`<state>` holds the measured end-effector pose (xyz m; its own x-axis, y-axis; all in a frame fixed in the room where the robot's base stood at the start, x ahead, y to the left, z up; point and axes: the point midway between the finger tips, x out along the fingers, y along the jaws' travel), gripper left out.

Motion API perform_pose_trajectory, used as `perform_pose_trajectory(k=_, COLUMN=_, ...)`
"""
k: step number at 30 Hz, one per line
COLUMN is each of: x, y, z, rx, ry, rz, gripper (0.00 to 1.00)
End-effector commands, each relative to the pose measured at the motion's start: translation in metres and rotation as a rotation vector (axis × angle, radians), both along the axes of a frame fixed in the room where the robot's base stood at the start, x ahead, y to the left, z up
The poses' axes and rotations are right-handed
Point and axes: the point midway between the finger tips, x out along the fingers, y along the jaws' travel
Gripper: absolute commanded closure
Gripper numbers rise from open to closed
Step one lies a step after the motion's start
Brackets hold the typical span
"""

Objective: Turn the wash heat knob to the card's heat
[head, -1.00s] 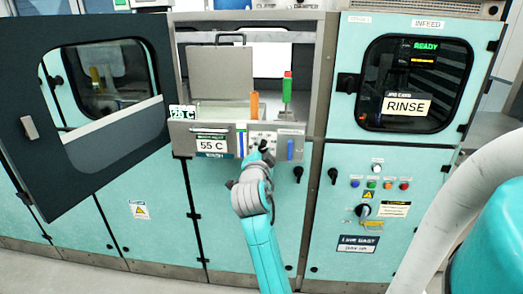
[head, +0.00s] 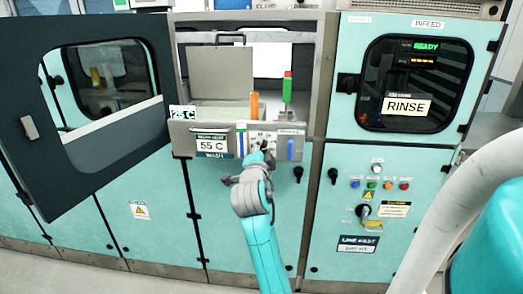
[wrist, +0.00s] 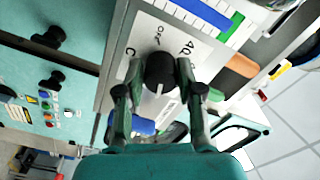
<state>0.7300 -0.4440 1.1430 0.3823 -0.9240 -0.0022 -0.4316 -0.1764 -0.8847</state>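The black wash heat knob (wrist: 160,72) sits on a pale plate with dark markings around it in the wrist view. Its white pointer line faces down in that picture. My gripper (wrist: 155,82) is open, with one finger on each side of the knob. The right finger is close to the knob and a gap shows at the left one; contact is unclear. In the head view my gripper (head: 262,157) is at the panel and mostly covers the knob. A card reading 55 C (head: 211,146) is on the wash panel, left of my gripper.
A 25 C sign (head: 182,112) stands at the panel's upper left. A blue handle (head: 291,149) is close to the right of my gripper. An open dark door (head: 100,140) is at the left. The rinse unit (head: 407,106) is at the right.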

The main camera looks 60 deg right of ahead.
Motion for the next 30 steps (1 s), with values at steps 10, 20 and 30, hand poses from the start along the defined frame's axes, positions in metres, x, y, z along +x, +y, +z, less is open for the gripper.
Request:
perform_pose_trajectory(k=10, x=0.000, y=0.000, z=0.000, rx=-0.001, ry=0.001, rz=0.000, gripper=0.40)
perform_pose_trajectory(k=20, x=-0.012, y=0.032, z=0.000, rx=-0.001, ry=0.001, rz=0.004, gripper=0.40)
perform_pose_trajectory(k=30, x=-0.036, y=0.091, z=0.000, rx=-0.001, ry=0.002, rz=0.004, gripper=0.40)
